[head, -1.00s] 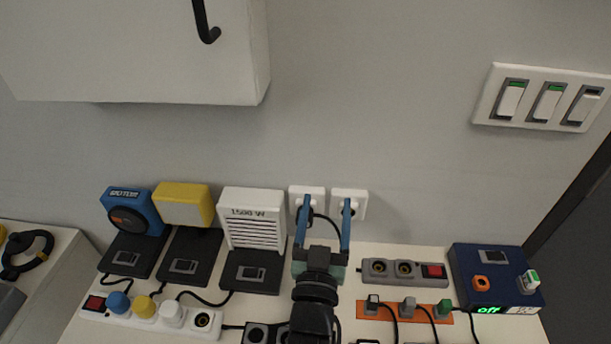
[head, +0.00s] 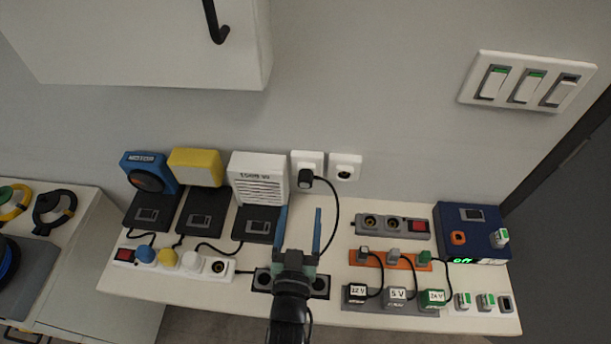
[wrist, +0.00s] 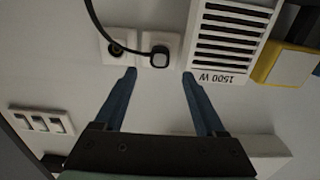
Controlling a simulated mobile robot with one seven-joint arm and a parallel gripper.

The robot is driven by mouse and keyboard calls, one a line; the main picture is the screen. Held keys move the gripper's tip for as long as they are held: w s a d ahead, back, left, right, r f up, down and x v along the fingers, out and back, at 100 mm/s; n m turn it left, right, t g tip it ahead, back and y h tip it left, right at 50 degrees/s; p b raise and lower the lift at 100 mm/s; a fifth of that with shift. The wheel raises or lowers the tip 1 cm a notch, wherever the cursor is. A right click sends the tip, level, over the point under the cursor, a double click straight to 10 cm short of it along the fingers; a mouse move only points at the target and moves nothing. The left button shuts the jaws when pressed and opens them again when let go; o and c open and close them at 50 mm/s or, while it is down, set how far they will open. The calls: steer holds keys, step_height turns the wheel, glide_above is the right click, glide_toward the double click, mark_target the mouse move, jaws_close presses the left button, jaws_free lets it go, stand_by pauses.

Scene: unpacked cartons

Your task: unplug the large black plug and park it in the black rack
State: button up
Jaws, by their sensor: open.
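The large black plug (head: 306,179) sits in the left wall socket (head: 297,160), with its black cord looping down to the right. It also shows in the wrist view (wrist: 160,57), ahead of and between my fingertips in the picture. My gripper (head: 300,211) is open and empty, its blue fingers pointing at the wall, apart from the plug. In the wrist view, my gripper (wrist: 159,75) spans either side of the plug without touching it. The black rack (head: 262,281) lies at the table's front edge, partly hidden behind my gripper and wrist.
The right wall socket (head: 345,167) is empty. A white 1500 W heater (head: 258,178) stands close left of the plug. A grey power strip (head: 392,226), an orange strip (head: 380,259) and a blue box (head: 472,233) stand to the right.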

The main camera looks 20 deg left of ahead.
mark_target(305, 185)
steer(key=shift+b+x, duration=1.1)
steer(key=shift+x, duration=3.1)
jaws_close()
steer(key=shift+s+d, duration=0.1)
steer(key=shift+s, duration=0.1)
steer(key=shift+v, duration=2.8)
steer(key=shift+r+p, duration=0.1)
steer(key=shift+p, duration=0.25)
